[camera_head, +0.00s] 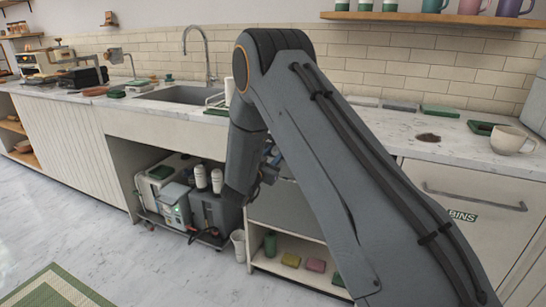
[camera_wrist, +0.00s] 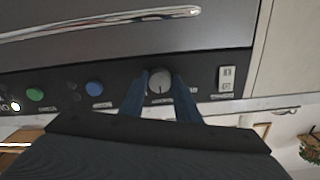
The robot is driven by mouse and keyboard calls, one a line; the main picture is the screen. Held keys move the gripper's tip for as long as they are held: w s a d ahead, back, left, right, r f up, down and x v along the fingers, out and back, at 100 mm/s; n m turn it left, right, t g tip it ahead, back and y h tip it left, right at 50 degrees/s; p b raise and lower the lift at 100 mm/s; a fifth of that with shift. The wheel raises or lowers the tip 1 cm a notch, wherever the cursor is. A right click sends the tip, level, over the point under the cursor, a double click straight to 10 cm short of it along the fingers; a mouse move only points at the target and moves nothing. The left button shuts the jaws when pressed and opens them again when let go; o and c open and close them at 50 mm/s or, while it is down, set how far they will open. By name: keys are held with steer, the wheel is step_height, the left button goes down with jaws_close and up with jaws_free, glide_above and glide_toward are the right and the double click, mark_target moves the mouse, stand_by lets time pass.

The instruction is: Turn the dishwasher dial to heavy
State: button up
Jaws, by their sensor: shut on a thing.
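The dishwasher dial (camera_wrist: 160,83) is a round grey knob on the dark control strip (camera_wrist: 205,77), in the middle of the wrist view. My gripper (camera_wrist: 161,88) has its two blue fingers on either side of the dial and is shut on it. A pale mark shows on the dial's face. The small labels around the dial are too blurred to read, so I cannot tell which setting it points at. In the head view my arm hides the dial, and only a small part of my gripper shows by the cabinet front.
A blue button (camera_wrist: 94,88) and a green button (camera_wrist: 35,94) are left of the dial, and a pale switch (camera_wrist: 226,79) is right of it. A metal handle bar (camera_wrist: 115,22) crosses the grey door. A trolley with machines (camera_head: 185,205) stands under the counter.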

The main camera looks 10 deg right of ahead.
steer(key=m+b, duration=0.1)
steer(key=m, duration=0.4)
steer(key=shift+a+m+b, duration=0.15)
steer(key=shift+m+b, duration=0.15)
steer(key=shift+b, duration=0.05)
steer(key=m+b, duration=0.2)
steer(key=m, duration=0.3)
steer(key=shift+m, duration=0.3)
steer(key=o, duration=1)
steer(key=shift+a, duration=0.1)
steer(key=shift+o, duration=0.2)
steer(key=v, duration=0.7)
steer(key=shift+s, duration=0.25)
steer(key=shift+a+r, duration=0.1)
steer(key=shift+a, duration=0.05)
